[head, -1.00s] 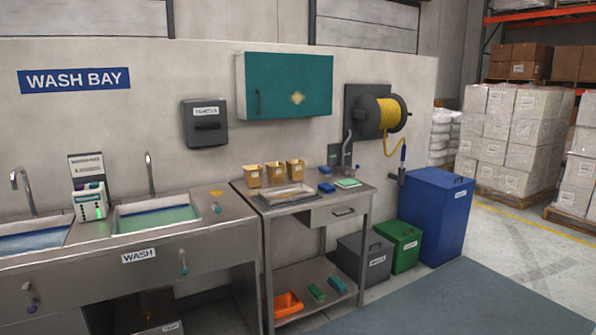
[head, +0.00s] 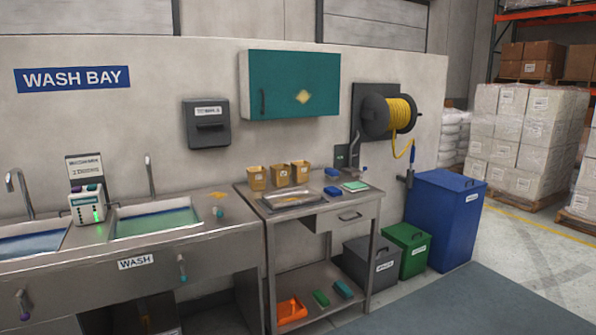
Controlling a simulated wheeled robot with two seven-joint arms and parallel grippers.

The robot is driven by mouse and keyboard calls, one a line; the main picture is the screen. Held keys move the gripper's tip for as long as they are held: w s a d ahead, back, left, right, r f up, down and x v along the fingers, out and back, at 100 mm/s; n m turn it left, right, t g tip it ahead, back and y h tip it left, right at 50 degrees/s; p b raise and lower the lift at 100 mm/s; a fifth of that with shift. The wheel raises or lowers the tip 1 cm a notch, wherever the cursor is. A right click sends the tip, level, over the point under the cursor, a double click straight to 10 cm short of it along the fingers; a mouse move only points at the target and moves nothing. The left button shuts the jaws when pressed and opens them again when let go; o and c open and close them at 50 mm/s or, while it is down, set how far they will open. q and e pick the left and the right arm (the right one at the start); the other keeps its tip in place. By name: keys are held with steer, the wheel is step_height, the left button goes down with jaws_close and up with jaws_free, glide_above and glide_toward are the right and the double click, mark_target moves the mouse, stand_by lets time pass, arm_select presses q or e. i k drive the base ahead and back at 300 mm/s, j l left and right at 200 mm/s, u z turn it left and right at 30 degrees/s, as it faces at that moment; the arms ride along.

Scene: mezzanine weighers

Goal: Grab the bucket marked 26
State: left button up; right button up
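Three small tan buckets stand in a row at the back of the steel side table (head: 352,227) in the head view. They are the left bucket (head: 257,178), the middle bucket (head: 280,175) and the right bucket (head: 300,173). Each has a mark on its front, too small to read, so I cannot tell which one is 26. Neither of my grippers shows in the view.
A metal tray (head: 290,200), blue items (head: 332,191) and a pale green pad (head: 355,186) share the tabletop. Sinks (head: 150,222) adjoin at left. Grey (head: 370,262), green (head: 408,249) and blue (head: 445,220) bins stand at right. The floor in front is clear.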

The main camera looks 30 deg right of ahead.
mark_target(300, 169)
steer(key=i+l, duration=0.35)
steer(key=i+l+u, duration=0.1)
steer(key=i+l, duration=0.65)
steer(key=l, duration=0.2)
steer(key=i+l+u, duration=0.1)
steer(key=i+l, duration=0.55)
steer(key=l, duration=0.3)
steer(key=i+l+u, duration=0.1)
steer(key=i+l, duration=0.25)
steer(key=l, duration=0.15)
steer(key=i+l, duration=0.3)
steer(key=l, duration=0.2)
steer(key=i+l+u, duration=0.1)
steer(key=i+l, duration=0.25)
steer(key=l, duration=0.15)
